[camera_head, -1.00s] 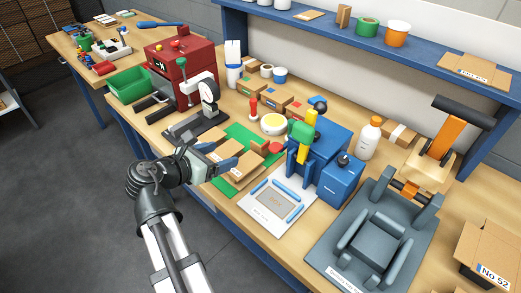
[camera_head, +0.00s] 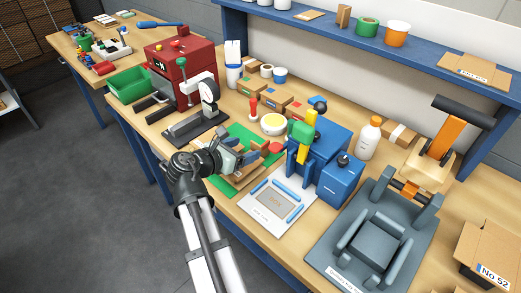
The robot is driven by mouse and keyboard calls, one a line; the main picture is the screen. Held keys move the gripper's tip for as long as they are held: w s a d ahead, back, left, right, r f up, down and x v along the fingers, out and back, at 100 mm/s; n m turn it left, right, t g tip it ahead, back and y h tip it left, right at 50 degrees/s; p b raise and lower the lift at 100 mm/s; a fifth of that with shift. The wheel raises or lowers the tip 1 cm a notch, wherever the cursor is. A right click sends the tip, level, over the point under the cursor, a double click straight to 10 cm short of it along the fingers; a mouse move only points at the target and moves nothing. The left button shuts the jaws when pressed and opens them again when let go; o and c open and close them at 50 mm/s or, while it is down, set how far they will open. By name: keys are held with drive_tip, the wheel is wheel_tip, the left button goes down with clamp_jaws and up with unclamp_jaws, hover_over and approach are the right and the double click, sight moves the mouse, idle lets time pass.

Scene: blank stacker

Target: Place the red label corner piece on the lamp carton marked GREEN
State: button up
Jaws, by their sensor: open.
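My gripper (camera_head: 250,153) is open over the green mat (camera_head: 223,184), above the brown cardboard pieces lying there. It partly hides them, and I cannot tell whether a finger touches one. A small red piece (camera_head: 276,147) lies at the mat's right edge, just right of my gripper; I cannot tell whether it is the red label corner piece. Several small brown cartons with coloured marks stand in a row behind the mat, among them a left carton (camera_head: 250,87) and a middle carton (camera_head: 274,100). Their words are too small to read, so I cannot tell which is marked GREEN.
A blue press (camera_head: 325,146) stands to the right, a red machine (camera_head: 180,62) to the left.

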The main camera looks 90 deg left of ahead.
sight(255, 144)
drive_tip(key=x, duration=0.4)
drive_tip(key=shift+w+a+f, duration=0.15)
drive_tip(key=shift+a+f, duration=0.05)
drive_tip(key=shift+a, duration=0.05)
drive_tip(key=c, duration=1.2)
drive_tip(key=shift+r, duration=0.15)
